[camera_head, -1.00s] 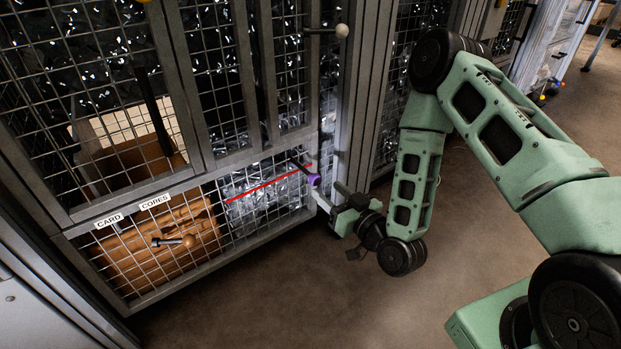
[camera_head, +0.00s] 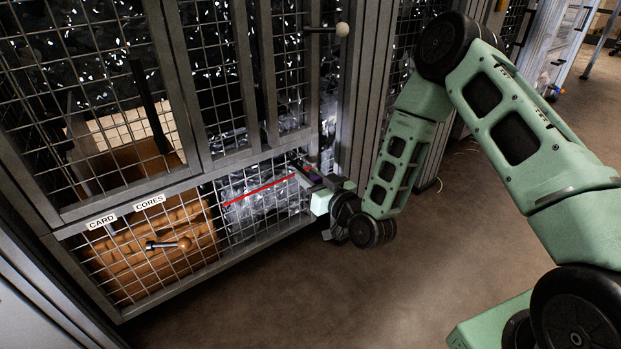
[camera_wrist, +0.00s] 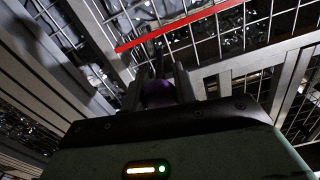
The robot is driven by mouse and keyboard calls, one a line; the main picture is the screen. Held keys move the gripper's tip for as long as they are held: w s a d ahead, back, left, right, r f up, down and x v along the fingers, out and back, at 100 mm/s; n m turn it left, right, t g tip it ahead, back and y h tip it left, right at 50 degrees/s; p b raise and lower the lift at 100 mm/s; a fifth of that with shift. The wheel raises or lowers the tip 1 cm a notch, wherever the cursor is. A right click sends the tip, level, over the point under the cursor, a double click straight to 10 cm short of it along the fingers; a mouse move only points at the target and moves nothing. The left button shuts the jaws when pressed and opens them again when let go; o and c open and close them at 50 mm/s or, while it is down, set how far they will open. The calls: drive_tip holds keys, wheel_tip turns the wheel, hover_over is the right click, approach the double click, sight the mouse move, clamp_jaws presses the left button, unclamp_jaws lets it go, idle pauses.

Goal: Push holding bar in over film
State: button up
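The holding bar is a dark rod with a purple ball knob at its end. In the head view the knob (camera_head: 308,168) is mostly hidden by my gripper, at the right edge of the lower cage. In the wrist view the purple knob (camera_wrist: 160,93) sits between my two fingers, close to the palm, and the dark rod runs up from it toward the mesh. My gripper (camera_wrist: 162,80) flanks the knob closely; whether the fingers press on it I cannot tell. The clear film (camera_head: 258,200) lies crumpled behind the mesh, with a red line (camera_head: 260,189) across it.
The brown card cores (camera_head: 150,250) fill the left compartment, with a handle with a brown ball (camera_head: 183,244) in front. Another rod with a pale ball (camera_head: 342,30) juts out above. A grey frame post (camera_head: 361,90) stands close to my gripper. The floor (camera_head: 270,300) in front is clear.

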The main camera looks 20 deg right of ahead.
sight(293, 164)
clamp_jaws()
drive_tip(key=shift+p+x, duration=0.4)
drive_tip(key=shift+x, duration=1.25)
drive_tip(key=o, duration=0.9)
unclamp_jaws()
drive_tip(key=shift+p+v, duration=2.45)
drive_tip(key=shift+v, duration=6.3)
